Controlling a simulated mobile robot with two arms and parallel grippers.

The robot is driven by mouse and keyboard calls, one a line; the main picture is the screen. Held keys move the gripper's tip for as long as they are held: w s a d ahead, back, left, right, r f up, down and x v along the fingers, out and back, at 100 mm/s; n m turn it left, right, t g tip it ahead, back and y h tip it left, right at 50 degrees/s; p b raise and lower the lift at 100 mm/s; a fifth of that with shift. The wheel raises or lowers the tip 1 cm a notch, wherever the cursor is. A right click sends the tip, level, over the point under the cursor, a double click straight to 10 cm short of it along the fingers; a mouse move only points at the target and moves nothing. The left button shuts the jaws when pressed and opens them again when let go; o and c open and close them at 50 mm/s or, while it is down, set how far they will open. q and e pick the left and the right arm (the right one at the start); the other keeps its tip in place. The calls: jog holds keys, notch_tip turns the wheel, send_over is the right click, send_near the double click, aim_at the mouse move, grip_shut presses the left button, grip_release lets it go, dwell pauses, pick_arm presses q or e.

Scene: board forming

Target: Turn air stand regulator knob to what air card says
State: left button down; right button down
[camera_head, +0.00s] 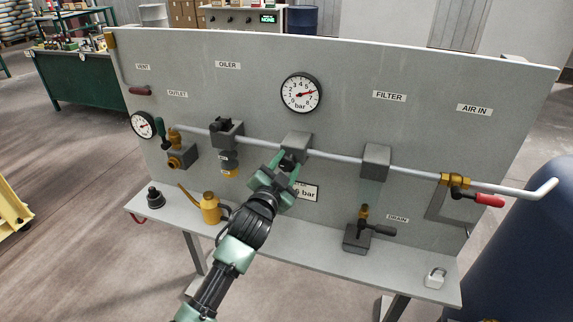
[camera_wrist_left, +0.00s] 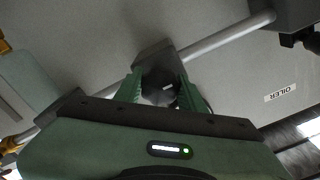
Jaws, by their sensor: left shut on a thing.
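The regulator is a grey block (camera_head: 296,143) on the pipe in the middle of the grey panel. Its dark knob (camera_wrist_left: 160,88) sits between the fingers of my left gripper (camera_head: 284,167), which is shut on it. In the left wrist view the gripper (camera_wrist_left: 162,92) has a green finger on each side of the knob. The air card (camera_head: 308,191) is a white label below the regulator, partly hidden by my gripper; "bar" shows, with a digit that looks like 5 before it. The round gauge (camera_head: 301,93) above has its needle pointing right and slightly up.
Along the pipe are the oiler (camera_head: 227,133), the filter block (camera_head: 375,161) and a red-handled valve (camera_head: 488,200). The shelf (camera_head: 300,247) below holds a brass oil can (camera_head: 210,208), a black knobbed item (camera_head: 155,198) and a padlock (camera_head: 435,278). A blue tank (camera_head: 525,250) stands right.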

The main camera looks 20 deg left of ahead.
pick_arm(q)
jog(key=c, duration=0.9)
grip_release()
jog(key=shift+o, duration=0.2)
jog(key=s+b, duration=0.2)
jog(key=s, duration=0.6)
jog(key=shift+w+a+f, duration=0.1)
jog(key=shift+f, duration=0.05)
jog(key=s+a+f+n+g+b, duration=0.1)
jog(key=s+f+g, duration=0.3)
jog(key=f, duration=1.1)
jog(key=s+f+n+g, duration=0.15)
jog(key=s+f, duration=0.35)
jog(key=f, duration=1)
jog(key=s+a+f+g+b, duration=0.1)
jog(key=s+f+g, duration=0.35)
jog(key=f, duration=1.15)
jog(key=s+f+n+g, duration=0.1)
jog(key=s+f+g, duration=0.1)
jog(key=s+f, duration=0.5)
jog(key=s+a+f+n+g, duration=0.1)
jog(key=s+f, duration=0.6)
jog(key=s, duration=1.2)
jog(key=s+f+n+g, duration=0.1)
jog(key=s+f+g, duration=0.3)
jog(key=s, duration=0.9)
notch_tip(320, 180, down, 4)
jog(key=shift+s+a+r+y+b, duration=0.2)
jog(key=shift+y+b, duration=0.1)
